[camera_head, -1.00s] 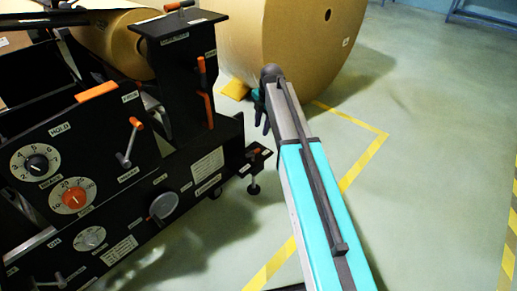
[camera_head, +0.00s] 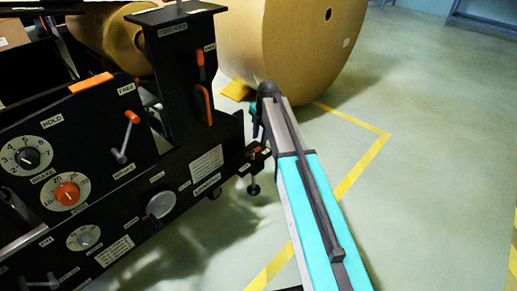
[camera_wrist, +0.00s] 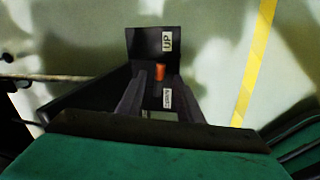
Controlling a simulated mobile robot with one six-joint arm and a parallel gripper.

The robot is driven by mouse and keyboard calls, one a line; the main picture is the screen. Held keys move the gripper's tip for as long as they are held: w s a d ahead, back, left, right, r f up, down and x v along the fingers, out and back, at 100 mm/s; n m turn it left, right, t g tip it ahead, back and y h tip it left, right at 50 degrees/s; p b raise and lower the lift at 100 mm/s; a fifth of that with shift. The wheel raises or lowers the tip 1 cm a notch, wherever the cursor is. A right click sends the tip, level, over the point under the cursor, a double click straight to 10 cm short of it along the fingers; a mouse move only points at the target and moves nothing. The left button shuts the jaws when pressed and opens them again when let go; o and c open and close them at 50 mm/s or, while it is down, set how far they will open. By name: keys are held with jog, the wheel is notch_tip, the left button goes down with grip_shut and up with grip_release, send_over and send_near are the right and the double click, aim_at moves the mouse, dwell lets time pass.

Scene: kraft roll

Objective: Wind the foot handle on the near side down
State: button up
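The foot handle shows in the wrist view as an upright orange knob (camera_wrist: 160,72) on a black bracket (camera_wrist: 135,48), between an UP label and a lower label. In the head view the foot bracket (camera_head: 255,160) sticks out at the machine's lower right corner, with its foot below it. My gripper (camera_wrist: 161,76) is open, one dark finger on each side of the knob's line. The knob shows at about the fingertips; I cannot tell whether either finger touches it. In the head view my arm's end hangs just above the bracket, and the fingers are mostly hidden.
The black machine (camera_head: 205,165) with dials and orange-tipped levers fills the left. A large kraft roll (camera_head: 300,45) stands behind my arm on an orange-yellow wedge (camera_head: 236,91). Yellow tape (camera_head: 365,165) marks the floor. The floor at the right is clear.

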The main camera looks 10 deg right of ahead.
aim_at(258, 148)
jog(key=shift+w+a+f+b, duration=0.15)
jog(key=shift+f+b, duration=0.15)
jog(key=shift+f, duration=0.55)
jog(key=shift+w+f+b, duration=0.15)
jog(key=shift+f+b, duration=0.2)
jog(key=shift+f, duration=0.5)
jog(key=shift+w+a+f+b, duration=0.15)
jog(key=shift+f+b, duration=0.15)
jog(key=shift+f, duration=0.55)
jog(key=shift+c, duration=0.4)
jog(key=shift+d, duration=0.15)
grip_shut()
